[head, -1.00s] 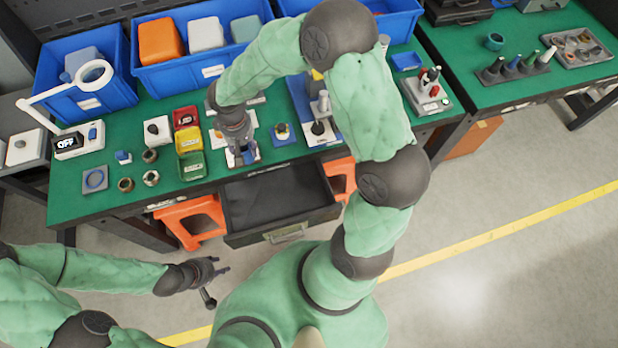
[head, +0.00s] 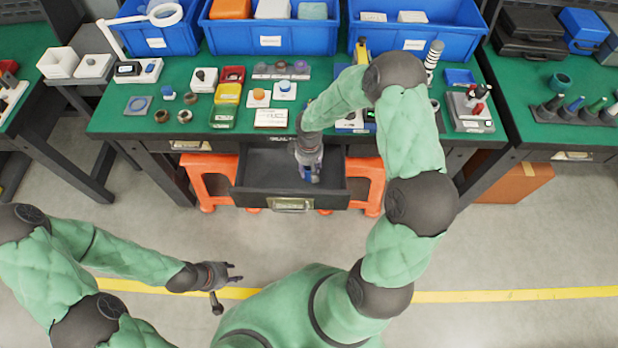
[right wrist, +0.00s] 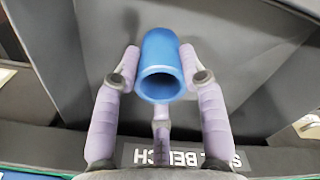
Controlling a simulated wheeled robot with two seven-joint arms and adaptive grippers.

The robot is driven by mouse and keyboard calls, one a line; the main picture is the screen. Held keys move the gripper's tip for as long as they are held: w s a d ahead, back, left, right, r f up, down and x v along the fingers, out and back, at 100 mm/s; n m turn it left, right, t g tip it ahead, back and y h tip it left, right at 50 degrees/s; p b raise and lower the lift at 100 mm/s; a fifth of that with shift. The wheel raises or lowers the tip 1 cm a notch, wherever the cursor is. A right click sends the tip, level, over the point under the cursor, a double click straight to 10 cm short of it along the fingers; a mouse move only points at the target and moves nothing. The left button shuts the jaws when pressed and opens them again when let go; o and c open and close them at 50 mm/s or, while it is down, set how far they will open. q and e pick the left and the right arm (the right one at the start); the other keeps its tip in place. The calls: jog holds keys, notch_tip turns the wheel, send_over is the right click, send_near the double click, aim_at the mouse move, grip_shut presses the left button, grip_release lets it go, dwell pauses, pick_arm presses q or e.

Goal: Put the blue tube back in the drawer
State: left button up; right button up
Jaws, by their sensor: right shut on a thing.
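The blue tube (right wrist: 160,66) is between the fingers of my right gripper (right wrist: 160,65) in the right wrist view, its open end facing the camera. In the head view my right gripper (head: 310,176) reaches down over the open drawer (head: 260,180), and a bit of the blue tube (head: 316,175) shows at its fingertips. The drawer is pulled out from under the bench and its dark floor looks bare. I cannot tell whether the tube touches the drawer floor. My left gripper (head: 236,273) is open and empty, low in front of the bench.
The green bench top (head: 215,65) holds small boxes, rings and devices. Blue bins (head: 270,38) stand along its back. Orange stools (head: 207,180) stand beneath on both sides of the drawer. The drawer's front wall with its handle (head: 290,204) faces me.

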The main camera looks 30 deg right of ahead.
notch_tip(320, 180, down, 5)
jog(key=shift+f+b, duration=0.2)
jog(key=shift+b, duration=0.6)
jog(key=shift+r, duration=0.1)
jog(key=shift+f, duration=0.2)
jog(key=o, duration=1.1)
jog(key=shift+o, duration=0.2)
jog(key=shift+r, duration=0.15)
jog(key=shift+r, duration=0.25)
notch_tip(320, 180, up, 12)
jog(key=p, duration=0.4)
jog(key=shift+f, duration=0.15)
